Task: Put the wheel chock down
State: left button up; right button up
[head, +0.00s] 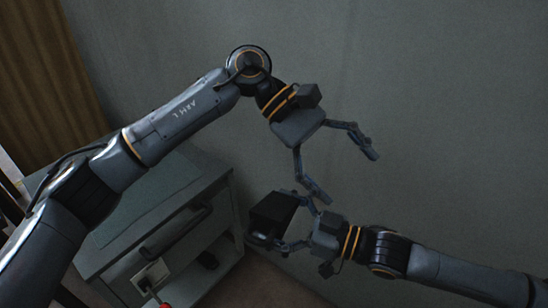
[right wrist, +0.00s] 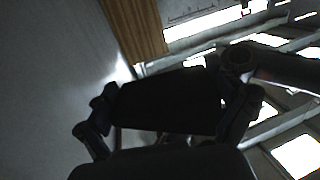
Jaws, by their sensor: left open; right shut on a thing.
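The wheel chock (head: 272,212) is a black block, held up beside the grey cabinet's right side in the head view. My right gripper (head: 277,220) is shut on it, with one finger on each side. In the right wrist view the chock (right wrist: 165,100) shows as a dark wide shape between the fingers of my right gripper (right wrist: 178,98). My left gripper (head: 346,177) is open and empty, above and to the right of the chock. Its lower finger is close to the right gripper in the picture; I cannot tell the gap in depth.
A grey cabinet (head: 150,195) with a dark drawer handle (head: 178,230) stands at lower left, its top partly behind my left arm. A small red thing (head: 164,304) shows at the bottom edge. A plain grey wall (head: 440,120) fills the right; a brown wooden panel (head: 40,80) is at upper left.

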pick_arm(q)
jog(key=a+m+t+y, duration=0.3)
jog(key=a+m+y, duration=0.2)
notch_tip(320, 180, up, 2)
jog(key=m+t+y, duration=0.3)
jog(key=t+y, duration=0.1)
send_over(274, 208)
jog(key=shift+g, duration=0.3)
notch_tip(274, 208, down, 11)
jog(key=shift+a+f, duration=0.1)
jog(key=shift+f, duration=0.1)
jog(key=c, duration=1.3)
jog(key=shift+c, duration=1)
pick_arm(e)
jog(key=o, duration=1.1)
jog(key=shift+c, duration=0.2)
pick_arm(q)
jog(key=shift+c, duration=0.7)
